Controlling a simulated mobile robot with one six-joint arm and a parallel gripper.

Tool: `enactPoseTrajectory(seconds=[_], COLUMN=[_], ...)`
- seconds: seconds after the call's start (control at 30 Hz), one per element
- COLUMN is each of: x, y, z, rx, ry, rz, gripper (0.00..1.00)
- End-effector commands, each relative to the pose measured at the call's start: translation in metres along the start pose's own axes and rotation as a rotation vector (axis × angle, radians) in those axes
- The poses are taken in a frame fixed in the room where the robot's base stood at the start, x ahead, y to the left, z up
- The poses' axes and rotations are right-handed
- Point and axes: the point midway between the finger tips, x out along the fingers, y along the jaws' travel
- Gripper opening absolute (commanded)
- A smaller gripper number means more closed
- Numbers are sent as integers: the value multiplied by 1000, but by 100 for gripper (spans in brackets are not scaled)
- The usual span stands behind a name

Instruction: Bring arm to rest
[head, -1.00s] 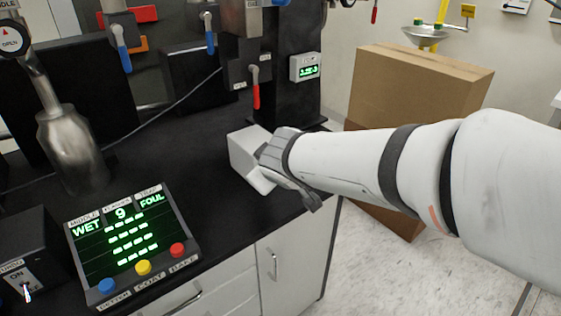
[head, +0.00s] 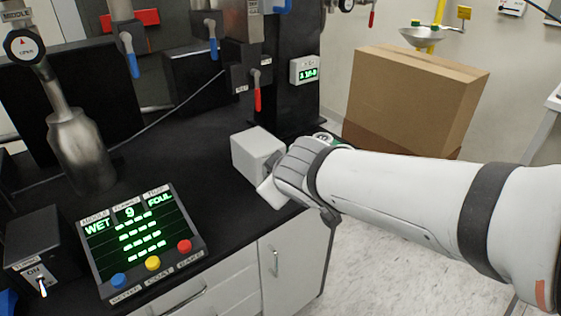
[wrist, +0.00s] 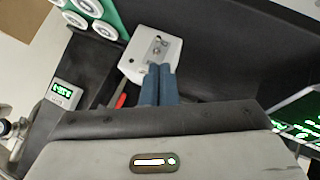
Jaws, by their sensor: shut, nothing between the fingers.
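The fingers of my gripper do not show there. In the wrist view my gripper's two blue-grey fingers (wrist: 158,72) are together, with nothing between them.
A green part with white rings (wrist: 98,20) lies beside the plate. A control panel (head: 140,238), a switch box (head: 38,250) and a steel flask (head: 78,150) stand at the left. A red-handled valve (head: 257,98) and small display (head: 304,71) are behind. A cardboard box (head: 415,95) stands beyond the bench.

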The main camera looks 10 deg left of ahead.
Motion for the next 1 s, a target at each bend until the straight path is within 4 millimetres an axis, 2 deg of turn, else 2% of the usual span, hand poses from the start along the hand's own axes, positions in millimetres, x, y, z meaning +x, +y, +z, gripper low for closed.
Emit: enactPoseTrajectory(seconds=[0.17, 0.63, 0.73, 0.87, 1.0], x=[-12, -13, -17, -36, -74], y=[1, 1, 10, 45, 88], z=[4, 5, 10, 39, 93], rx=[2, 2, 25, 139, 357], ry=[0, -1, -23, -130, -313], rz=[0, 0, 10, 47, 90], gripper=[0, 0, 0, 0, 0])
